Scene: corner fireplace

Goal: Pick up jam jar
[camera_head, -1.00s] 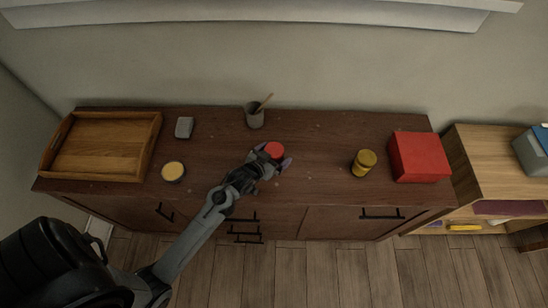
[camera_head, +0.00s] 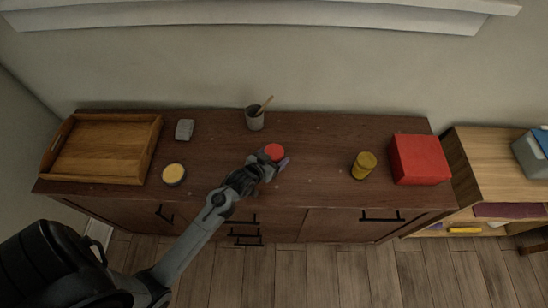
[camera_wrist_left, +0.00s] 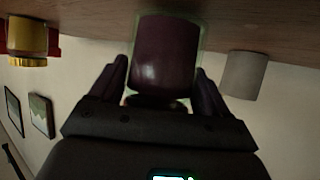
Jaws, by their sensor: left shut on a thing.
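The jam jar (camera_head: 274,151) has a red lid and stands on the dark wooden cabinet top, near its middle. In the left wrist view the jar (camera_wrist_left: 165,55) shows as a dark purple body between my two fingers. My left gripper (camera_head: 272,164) is shut on the jar, one finger on each side. The gripper also shows in the left wrist view (camera_wrist_left: 162,90). The gripper hides part of the jar's lower body in the head view. My right gripper is not in view.
A grey cup with a stick (camera_head: 255,119) stands behind the jar. A yellow jar (camera_head: 363,166) and a red box (camera_head: 420,160) are to the right. A round yellow-topped tin (camera_head: 173,174), a grey block (camera_head: 184,130) and a wooden tray (camera_head: 97,179) are to the left.

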